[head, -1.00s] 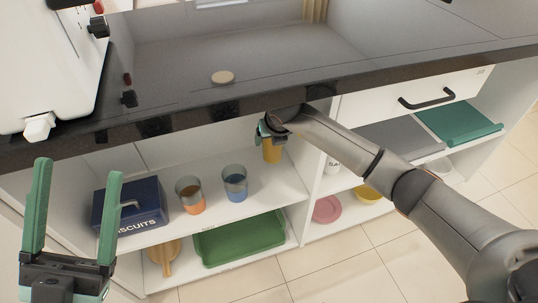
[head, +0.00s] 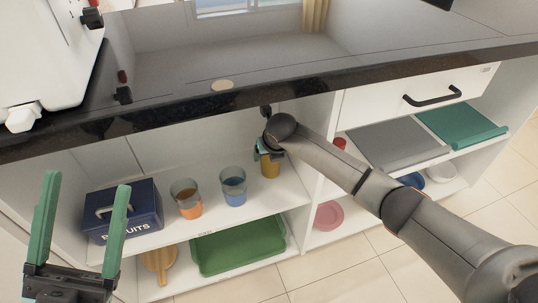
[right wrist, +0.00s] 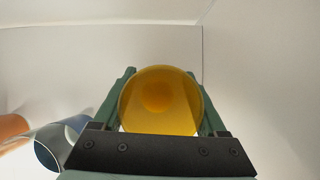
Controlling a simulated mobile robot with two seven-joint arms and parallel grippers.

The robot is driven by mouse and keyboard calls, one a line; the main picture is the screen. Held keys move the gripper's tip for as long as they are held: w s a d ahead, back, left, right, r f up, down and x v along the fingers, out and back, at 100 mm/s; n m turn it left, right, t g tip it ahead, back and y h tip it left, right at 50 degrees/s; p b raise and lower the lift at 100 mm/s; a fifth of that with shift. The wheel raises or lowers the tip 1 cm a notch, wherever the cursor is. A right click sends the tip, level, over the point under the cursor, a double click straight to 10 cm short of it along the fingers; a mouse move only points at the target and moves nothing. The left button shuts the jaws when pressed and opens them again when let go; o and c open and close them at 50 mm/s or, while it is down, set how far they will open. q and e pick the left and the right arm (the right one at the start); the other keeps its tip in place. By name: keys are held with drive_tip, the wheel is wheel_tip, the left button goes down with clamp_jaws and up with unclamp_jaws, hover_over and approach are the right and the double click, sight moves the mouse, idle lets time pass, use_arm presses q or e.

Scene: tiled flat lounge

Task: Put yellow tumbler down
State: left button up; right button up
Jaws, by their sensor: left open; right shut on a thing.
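The yellow tumbler (head: 270,166) is under the counter, over the right part of the upper shelf (head: 262,202). My right gripper (head: 268,151) is shut on it, partly hidden by my arm's end. In the right wrist view the yellow tumbler (right wrist: 160,98) fills the space between the fingers of my right gripper (right wrist: 163,105). It looks upright; I cannot tell whether its base touches the shelf. My left gripper (head: 83,235) is open and empty at the lower left, in front of the shelves.
A blue-based tumbler (head: 233,187) and an orange-based tumbler (head: 187,198) stand left of the yellow one. A dark blue biscuit tin (head: 122,212) is farther left. The black counter edge (head: 200,113) overhangs the shelf. A green tray (head: 240,248) lies on the lower shelf.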

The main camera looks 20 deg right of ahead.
drive_tip(key=o, duration=1.4)
drive_tip(key=shift+r, duration=0.25)
drive_tip(key=shift+p+v, duration=1.75)
drive_tip(key=shift+v, duration=1.85)
drive_tip(key=shift+s, duration=0.1)
